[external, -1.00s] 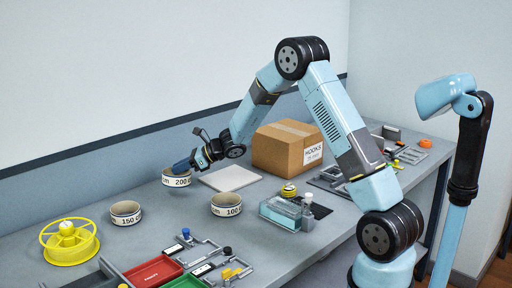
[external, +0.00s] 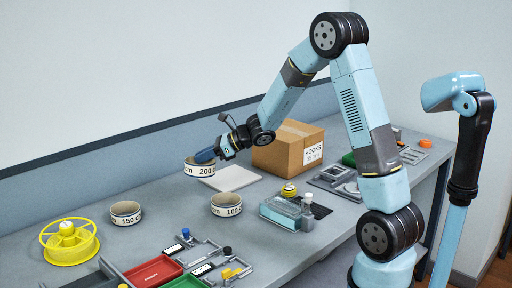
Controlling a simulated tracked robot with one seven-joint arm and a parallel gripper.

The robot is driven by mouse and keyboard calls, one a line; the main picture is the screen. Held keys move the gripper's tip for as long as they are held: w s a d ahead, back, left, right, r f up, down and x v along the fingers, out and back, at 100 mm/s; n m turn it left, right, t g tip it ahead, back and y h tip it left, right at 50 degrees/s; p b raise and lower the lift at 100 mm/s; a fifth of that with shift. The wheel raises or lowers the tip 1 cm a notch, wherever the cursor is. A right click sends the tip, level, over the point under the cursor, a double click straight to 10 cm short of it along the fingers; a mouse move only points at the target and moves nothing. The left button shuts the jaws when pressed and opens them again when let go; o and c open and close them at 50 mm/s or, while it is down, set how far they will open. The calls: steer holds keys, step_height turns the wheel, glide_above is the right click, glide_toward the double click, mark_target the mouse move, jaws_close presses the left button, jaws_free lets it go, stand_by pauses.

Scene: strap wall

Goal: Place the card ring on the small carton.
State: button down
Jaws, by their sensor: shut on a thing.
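My gripper (external: 204,157) is shut on the wall of a white card ring (external: 199,172) marked 200 cm. The ring appears to be held above the bench, just left of and over the edge of a pale flat pad. The small carton (external: 280,150), a closed brown box labelled HOOKS, stands on the bench to the right of my gripper, partly behind my forearm. Its top is mostly visible and has nothing on it. Two similar rings stand on the bench: one marked 150 (external: 126,214) and one marked 100 (external: 226,206).
A pale flat pad (external: 232,178) lies between the held ring and the carton. A yellow spool (external: 68,243) stands at the far left. A red tray (external: 154,272) and metal fittings line the front.

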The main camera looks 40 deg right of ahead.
steer(key=s+d+r+m+t+h, duration=0.15)
steer(key=d+r, duration=0.25)
steer(key=d, duration=0.7)
steer(key=d+r+m+t+h, duration=0.1)
steer(key=d+r+m+h, duration=0.15)
steer(key=d, duration=0.85)
steer(key=s+d+r+m+h, duration=0.15)
steer(key=s+d+r, duration=0.3)
steer(key=d, duration=0.55)
steer(key=s+d+r+m+h, duration=0.1)
steer(key=s+d+r+h, duration=0.3)
steer(key=d, duration=0.6)
steer(key=shift+t+y, duration=0.25)
steer(key=shift+y, duration=0.2)
steer(key=w+d+f, duration=0.2)
steer(key=w+f, duration=0.1)
steer(key=w+d+f, duration=0.2)
steer(key=w+f, duration=0.1)
steer(key=w, duration=0.1)
steer(key=w+d+f, duration=0.2)
steer(key=w+f, duration=0.1)
steer(key=w, duration=0.1)
steer(key=shift+w+d+f, duration=0.15)
steer(key=shift+w+f, duration=0.25)
steer(key=shift+f, duration=1.7)
